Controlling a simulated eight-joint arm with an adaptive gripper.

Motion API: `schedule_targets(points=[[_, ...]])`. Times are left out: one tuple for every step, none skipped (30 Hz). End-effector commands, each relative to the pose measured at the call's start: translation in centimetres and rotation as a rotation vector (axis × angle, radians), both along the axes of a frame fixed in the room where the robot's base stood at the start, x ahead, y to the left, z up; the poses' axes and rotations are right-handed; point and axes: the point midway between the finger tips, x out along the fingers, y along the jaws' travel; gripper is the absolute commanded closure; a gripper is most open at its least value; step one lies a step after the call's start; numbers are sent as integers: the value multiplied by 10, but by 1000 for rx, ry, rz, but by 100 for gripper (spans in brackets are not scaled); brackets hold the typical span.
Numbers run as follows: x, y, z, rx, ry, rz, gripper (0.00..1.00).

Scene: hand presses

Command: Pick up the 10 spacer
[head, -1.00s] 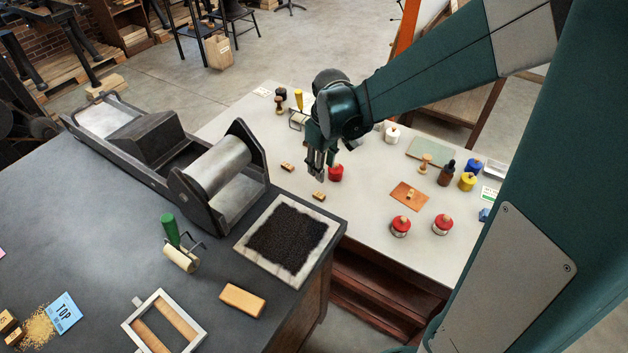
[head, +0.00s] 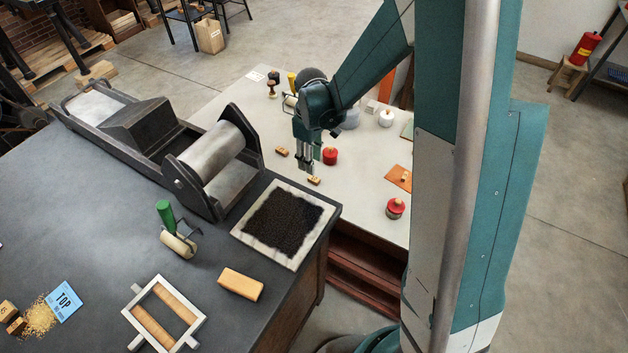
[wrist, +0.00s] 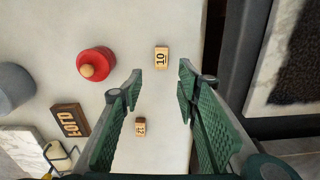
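The 10 spacer is a small light wooden block marked "10"; in the wrist view the spacer (wrist: 161,57) lies on the pale table, beyond and between my fingertips. In the head view the small block just below my gripper looks like this spacer (head: 313,180); its marking is too small to read there. My gripper (head: 306,170) points down above the table. In the wrist view my gripper (wrist: 160,85) has its green-padded fingers wide apart with nothing between them. The spacer is apart from both fingers.
Another small marked block (wrist: 140,127) and a brown lettered block (wrist: 70,120) lie nearby. A red round tin (head: 330,156) with a knob stands close on the right. The dark bench edge with an inked slab (head: 285,225) is on the near side. Bare table surrounds the spacer.

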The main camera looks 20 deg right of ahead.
Motion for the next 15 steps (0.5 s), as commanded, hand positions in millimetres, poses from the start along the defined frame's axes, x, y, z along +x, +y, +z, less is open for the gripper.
schedule_targets(points=[[0,0,0,0,0,0,68],[0,0,0,0,0,0,68],[0,0,0,0,0,0,68],[0,0,-1,0,0,0,68],[0,0,-1,0,0,0,68],[0,0,-3,0,0,0,68],[0,0,-4,0,0,0,68],[0,0,-6,0,0,0,68],[0,0,-9,0,0,0,68],[0,0,-11,0,0,0,68],[0,0,-13,0,0,0,68],[1,0,-16,0,0,-1,68],[1,0,-18,0,0,0,68],[0,0,-21,0,0,-1,68],[0,0,-23,0,0,-1,68]])
